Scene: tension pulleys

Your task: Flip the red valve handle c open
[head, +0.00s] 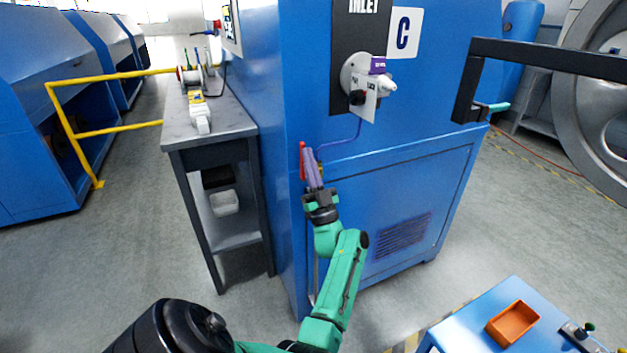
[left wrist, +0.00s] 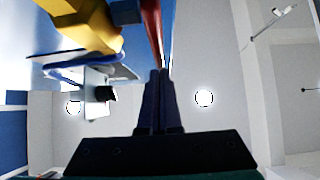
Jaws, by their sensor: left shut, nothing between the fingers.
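The red valve handle (head: 302,160) stands upright at the left front corner of the blue machine marked C. My left gripper (head: 312,160) is shut and empty, pointing up right beside the handle's right side in the head view. In the left wrist view the red handle (left wrist: 151,25) runs up from near the tips of the shut left fingers (left wrist: 162,75). I cannot tell whether they touch it. A yellow valve part (left wrist: 85,25) shows at upper left there. The gripper hides part of the valve in the head view. My right gripper is not in view.
A grey bench (head: 215,125) stands left of the machine, with a yellow rail (head: 105,130) beyond. A tagged inlet fitting (head: 360,80) juts from the machine's front above the gripper. A blue cart with an orange tray (head: 511,323) is at lower right. Floor between is clear.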

